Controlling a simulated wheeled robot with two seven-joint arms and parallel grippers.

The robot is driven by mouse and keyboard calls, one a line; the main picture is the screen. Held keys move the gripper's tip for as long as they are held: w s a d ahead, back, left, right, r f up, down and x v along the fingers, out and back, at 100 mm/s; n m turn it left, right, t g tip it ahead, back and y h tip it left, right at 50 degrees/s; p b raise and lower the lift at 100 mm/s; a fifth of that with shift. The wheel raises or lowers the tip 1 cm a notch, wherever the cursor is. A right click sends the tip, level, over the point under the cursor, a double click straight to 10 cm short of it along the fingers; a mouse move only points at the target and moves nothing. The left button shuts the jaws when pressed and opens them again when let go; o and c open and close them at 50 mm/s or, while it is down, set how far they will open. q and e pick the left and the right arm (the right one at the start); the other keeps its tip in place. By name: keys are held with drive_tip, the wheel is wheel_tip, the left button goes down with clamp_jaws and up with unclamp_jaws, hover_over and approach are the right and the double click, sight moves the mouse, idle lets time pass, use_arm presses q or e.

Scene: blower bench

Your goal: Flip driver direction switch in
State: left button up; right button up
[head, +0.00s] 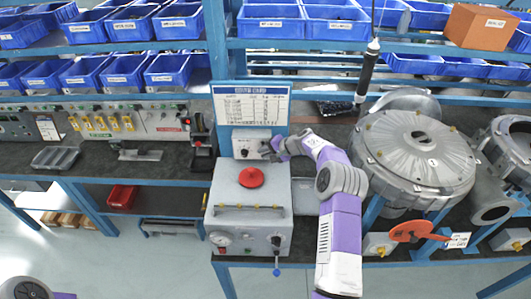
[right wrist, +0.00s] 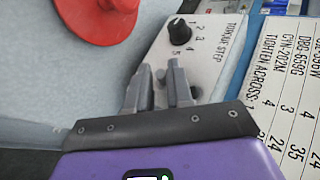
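The driver (head: 367,75) is a slim black tool hanging upright on a cable at the upper middle; its direction switch is too small to make out. My right gripper (head: 268,150) is at the small grey torque panel (head: 245,142) above the grey box. In the right wrist view my right gripper (right wrist: 160,90) has its two grey fingers apart, with nothing between them. Just beyond the fingertips is a black torque step knob (right wrist: 180,31), on a panel marked with numbers. My left gripper is outside the view.
The grey box (head: 226,217) carries a red round knob (head: 252,177). A chart (head: 252,107) stands behind it. A large grey blower housing (head: 400,170) is right of my right arm. Blue bins (head: 274,28) fill the shelves behind.

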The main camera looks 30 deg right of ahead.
drive_tip(key=b+v, duration=0.1)
drive_tip(key=v, duration=0.6)
drive_tip(key=shift+s+d+r+b, duration=0.15)
drive_tip(key=shift+s+r+b, duration=0.1)
drive_tip(key=shift+b, duration=0.1)
drive_tip(key=shift+f, duration=0.1)
idle(0.3)
